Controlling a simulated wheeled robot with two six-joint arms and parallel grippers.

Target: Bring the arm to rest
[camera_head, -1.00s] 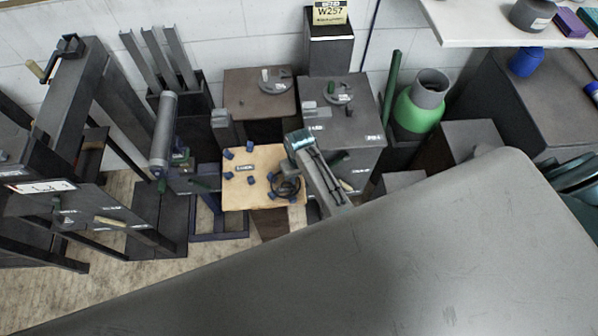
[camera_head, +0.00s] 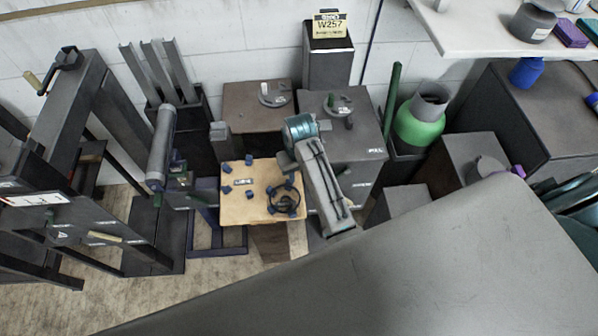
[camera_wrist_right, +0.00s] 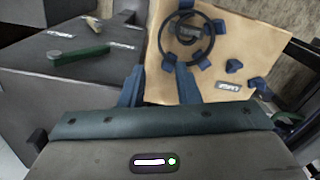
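My right arm reaches over the plywood board (camera_head: 240,207) in the head view, its teal wrist part above the board's far right corner. My right gripper (camera_head: 286,161) is mostly hidden by the arm there. In the right wrist view my right gripper (camera_wrist_right: 159,74) has its two blue fingers apart, with nothing between them. Beyond the fingertips is the board (camera_wrist_right: 215,60) with a dark ring (camera_wrist_right: 188,40) and small blue blocks on it. I cannot tell the exact gap to the board. My left gripper is not in view.
A dark cabinet (camera_head: 365,140) stands right of the board, with a green handle (camera_wrist_right: 80,54) in the wrist view. A dark frame with a grey roller (camera_head: 162,140) stands at left. A green bottle (camera_head: 416,130) and a white shelf (camera_head: 470,35) are at right.

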